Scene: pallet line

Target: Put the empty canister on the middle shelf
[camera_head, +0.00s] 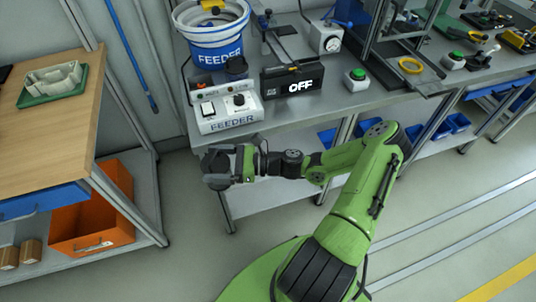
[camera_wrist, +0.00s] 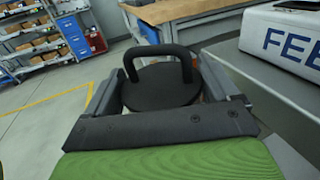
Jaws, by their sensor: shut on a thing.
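My gripper (camera_head: 236,166) is shut on a dark round canister (camera_head: 215,170), in front of the feeder table. In the wrist view the canister's black top (camera_wrist: 160,92) and its arched black handle (camera_wrist: 158,50) show between my fingers. The canister's lower part is hidden there, and I cannot see inside it. A grey shelf rack (camera_wrist: 12,62) with several levels stands far off at the upper left of the wrist view. Boxes and bins fill much of what shows of it. I cannot tell which level is the middle shelf.
The grey feeder table (camera_head: 290,115) holds a FEEDER control box (camera_head: 228,113), a white and blue feeder bowl (camera_head: 212,45) and an OFF display (camera_head: 292,80). A wooden workbench (camera_head: 60,110) stands left, with an orange bin (camera_head: 95,225) below. Open floor shows between them.

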